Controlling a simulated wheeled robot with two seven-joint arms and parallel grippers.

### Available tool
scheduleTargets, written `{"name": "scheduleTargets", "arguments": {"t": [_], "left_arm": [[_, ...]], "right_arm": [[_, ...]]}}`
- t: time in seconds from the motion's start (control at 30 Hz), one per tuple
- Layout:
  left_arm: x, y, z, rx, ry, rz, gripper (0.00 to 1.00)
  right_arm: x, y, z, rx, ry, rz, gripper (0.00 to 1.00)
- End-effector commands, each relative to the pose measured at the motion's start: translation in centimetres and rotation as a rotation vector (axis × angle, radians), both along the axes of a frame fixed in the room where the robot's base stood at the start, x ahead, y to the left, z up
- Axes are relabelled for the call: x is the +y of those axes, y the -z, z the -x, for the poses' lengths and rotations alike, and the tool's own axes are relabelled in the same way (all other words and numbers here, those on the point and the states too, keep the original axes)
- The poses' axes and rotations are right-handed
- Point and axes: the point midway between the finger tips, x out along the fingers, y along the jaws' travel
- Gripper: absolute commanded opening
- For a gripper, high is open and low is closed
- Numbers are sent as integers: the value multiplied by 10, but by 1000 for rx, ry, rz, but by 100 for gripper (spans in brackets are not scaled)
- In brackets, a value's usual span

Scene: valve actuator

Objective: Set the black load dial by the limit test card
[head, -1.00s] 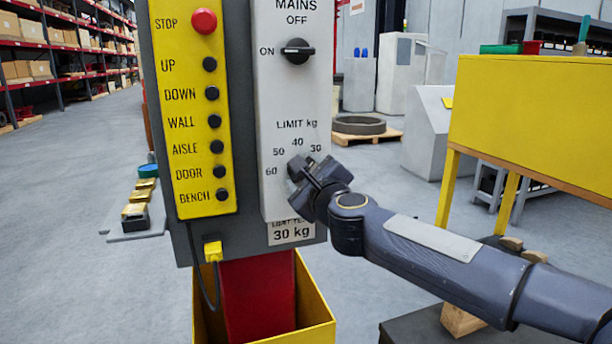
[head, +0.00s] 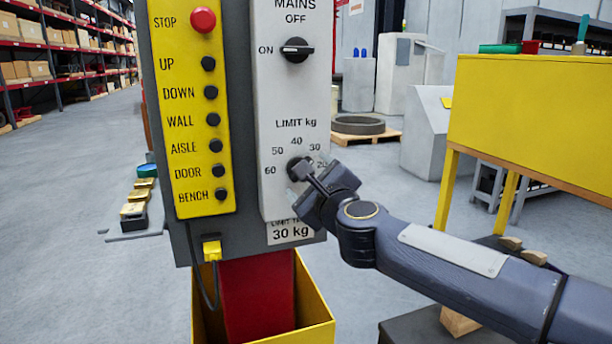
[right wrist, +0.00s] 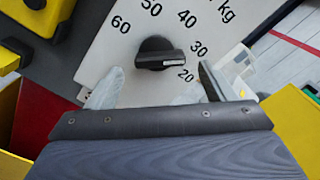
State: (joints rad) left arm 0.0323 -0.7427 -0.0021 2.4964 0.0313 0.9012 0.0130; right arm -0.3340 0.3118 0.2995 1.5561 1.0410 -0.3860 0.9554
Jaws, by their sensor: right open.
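The black load dial (head: 297,167) sits on the grey panel under "LIMIT kg", with marks from 60 round to 20. In the right wrist view the dial (right wrist: 157,53) has its white-marked end toward the right, near 30 and 20; the exact setting is hard to tell. The limit test card (head: 291,233) below reads 30 kg; its top line is partly covered by my gripper. My right gripper (head: 310,180) is open just in front of and below right of the dial; in the wrist view its fingers (right wrist: 158,86) are apart with nothing between them. My left gripper is out of view.
A black mains switch (head: 297,50) is higher on the same panel. The yellow button strip (head: 190,120) with a red stop button (head: 203,19) stands to the left. A yellow bin (head: 318,325) is below.

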Motion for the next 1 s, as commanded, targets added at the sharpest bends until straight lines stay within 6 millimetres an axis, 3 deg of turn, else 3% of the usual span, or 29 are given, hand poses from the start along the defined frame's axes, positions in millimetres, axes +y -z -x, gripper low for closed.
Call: {"name": "scheduleTargets", "arguments": {"t": [0.1,0.3,0.73,0.87,0.97,1.0], "left_arm": [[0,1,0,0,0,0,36],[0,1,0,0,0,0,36],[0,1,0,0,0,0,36],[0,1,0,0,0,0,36],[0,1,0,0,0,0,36],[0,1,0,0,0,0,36]], "right_arm": [[-7,-1,21,-2,0,1,76],[-14,0,42,1,-1,0,76],[-18,1,49,-10,-8,29,76],[-40,7,72,-79,-73,250,76],[-70,37,112,-139,-176,587,76],[-83,57,132,-149,-231,739,76]]}}
